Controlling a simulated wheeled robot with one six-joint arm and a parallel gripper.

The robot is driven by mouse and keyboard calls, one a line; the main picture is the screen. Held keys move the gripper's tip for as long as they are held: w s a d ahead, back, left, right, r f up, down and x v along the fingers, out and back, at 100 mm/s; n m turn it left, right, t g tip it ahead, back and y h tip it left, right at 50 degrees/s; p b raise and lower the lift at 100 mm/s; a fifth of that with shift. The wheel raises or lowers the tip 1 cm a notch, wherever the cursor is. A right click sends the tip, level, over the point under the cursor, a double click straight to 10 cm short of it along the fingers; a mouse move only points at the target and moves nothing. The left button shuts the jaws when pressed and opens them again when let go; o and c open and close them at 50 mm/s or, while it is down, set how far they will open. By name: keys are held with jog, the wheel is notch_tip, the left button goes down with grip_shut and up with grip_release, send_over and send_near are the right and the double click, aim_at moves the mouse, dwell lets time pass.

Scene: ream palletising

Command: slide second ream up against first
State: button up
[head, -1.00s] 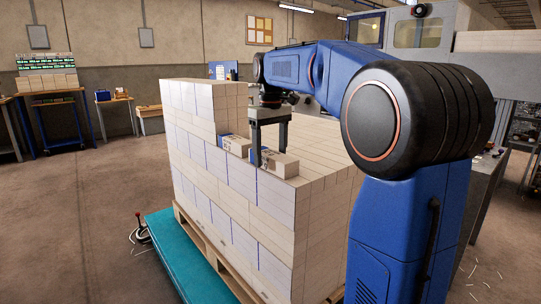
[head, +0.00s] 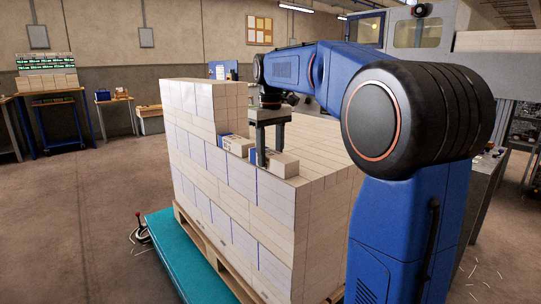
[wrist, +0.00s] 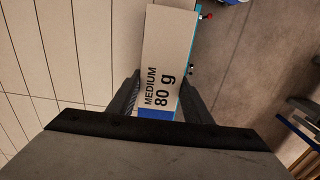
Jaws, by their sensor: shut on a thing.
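The first ream (head: 235,146), white with a blue-edged end, lies on the lower step of the stack. The second ream (head: 284,163) lies nearer me in the same row, close to the first; one finger partly hides the space between them. My gripper (head: 270,146) points down over the second ream, one finger at its left end. In the wrist view my gripper (wrist: 160,98) has its fingers on both sides of a ream (wrist: 168,50) printed "MEDIUM 80 g", with a blue band at its near end. The wrist body hides what lies nearer.
The tall stack of white reams (head: 235,205) stands on a wooden pallet (head: 221,263) over a teal platform (head: 175,255). A higher block of reams (head: 205,105) rises behind the first ream. The floor at left is open.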

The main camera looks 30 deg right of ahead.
jog(key=shift+w+a, duration=0.2)
jog(key=shift+w, duration=0.75)
jog(key=shift+w+a, duration=0.2)
jog(key=shift+w, duration=0.75)
jog(key=o, duration=1.6)
jog(key=shift+c, duration=0.2)
notch_tip(320, 180, up, 17)
jog(key=shift+r, duration=0.2)
jog(key=s+a+f+m+t, duration=0.1)
jog(key=s+a+f, duration=0.2)
jog(key=s+f, duration=0.5)
jog(key=s+a+f+t, duration=0.2)
jog(key=s+a+f, duration=0.1)
jog(key=s+f, duration=0.55)
jog(key=s+a+f+m+t, duration=0.1)
jog(key=s+a+f, duration=0.1)
jog(key=s+f, duration=1.6)
notch_tip(320, 180, down, 3)
jog(key=shift+s+f+t, duration=0.1)
jog(key=shift+s+t, duration=0.05)
jog(key=shift+t, duration=0.25)
